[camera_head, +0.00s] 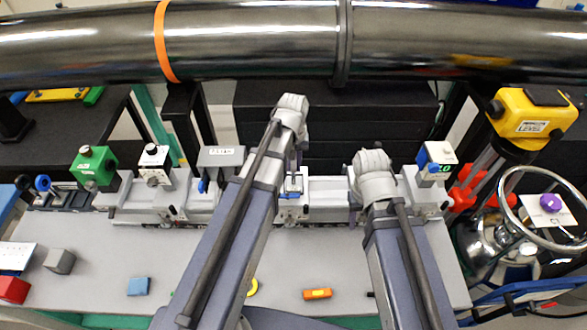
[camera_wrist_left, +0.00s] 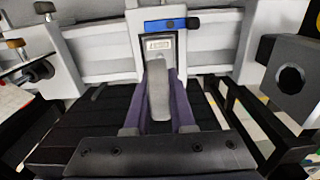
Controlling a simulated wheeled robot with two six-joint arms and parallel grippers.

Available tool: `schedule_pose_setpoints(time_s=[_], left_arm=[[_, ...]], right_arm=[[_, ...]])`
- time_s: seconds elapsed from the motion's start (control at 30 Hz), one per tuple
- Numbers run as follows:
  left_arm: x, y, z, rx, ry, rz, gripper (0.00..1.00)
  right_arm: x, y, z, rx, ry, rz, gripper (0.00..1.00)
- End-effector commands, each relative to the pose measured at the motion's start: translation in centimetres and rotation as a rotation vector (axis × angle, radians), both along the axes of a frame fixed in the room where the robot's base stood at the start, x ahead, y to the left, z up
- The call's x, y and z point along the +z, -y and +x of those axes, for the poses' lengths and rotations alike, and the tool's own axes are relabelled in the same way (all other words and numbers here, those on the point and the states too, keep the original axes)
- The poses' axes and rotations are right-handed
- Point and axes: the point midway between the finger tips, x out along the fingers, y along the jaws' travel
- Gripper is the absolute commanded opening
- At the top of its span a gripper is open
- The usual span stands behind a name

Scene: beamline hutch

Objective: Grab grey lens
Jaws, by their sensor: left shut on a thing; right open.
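My left gripper (camera_head: 293,186) is in front of the middle of the pale rail (camera_head: 330,192). In the left wrist view its purple fingers (camera_wrist_left: 160,98) are shut on a thin grey rounded piece (camera_wrist_left: 158,85), which looks like the grey lens. It stands in front of a white carriage with a label and a blue bar (camera_wrist_left: 167,25); I cannot tell whether they touch. My right gripper (camera_head: 355,207) is open at the rail, right of the left one, partly hidden by its wrist.
On the rail stand a labelled grey block (camera_head: 220,157), a white-topped block (camera_head: 153,160), a green block (camera_head: 92,163) and a blue-and-white block (camera_head: 437,158). A grey cube (camera_head: 60,261), blue block (camera_head: 138,286) and orange level (camera_head: 317,294) lie on the table. A dark pipe (camera_head: 250,45) crosses above.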

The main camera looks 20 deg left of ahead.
Motion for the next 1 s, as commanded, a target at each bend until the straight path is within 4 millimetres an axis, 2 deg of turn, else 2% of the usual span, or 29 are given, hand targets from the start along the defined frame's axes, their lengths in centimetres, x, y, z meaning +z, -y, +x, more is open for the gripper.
schedule_pose_setpoints(time_s=[0.27, 0.7, 0.83, 1.0], left_arm=[[2.3, 0.0, 0.0, 0.0, 0.0, 0.0, 0.0], [8.9, 0.0, 0.0, 0.0, 0.0, 0.0, 0.0], [9.9, 0.0, 0.0, 0.0, 0.0, 0.0, 0.0], [10.0, 0.0, 0.0, 0.0, -0.001, 0.001, 0.0]], right_arm=[[2.3, 0.0, 0.0, -0.002, 0.0, 0.001, 0.5], [8.9, 0.0, -0.1, 0.0, -0.003, 0.0, 0.5], [9.9, 0.0, -0.1, -0.003, -0.003, 0.0, 0.5], [10.0, 0.0, -0.1, -0.004, -0.004, 0.001, 0.5]])
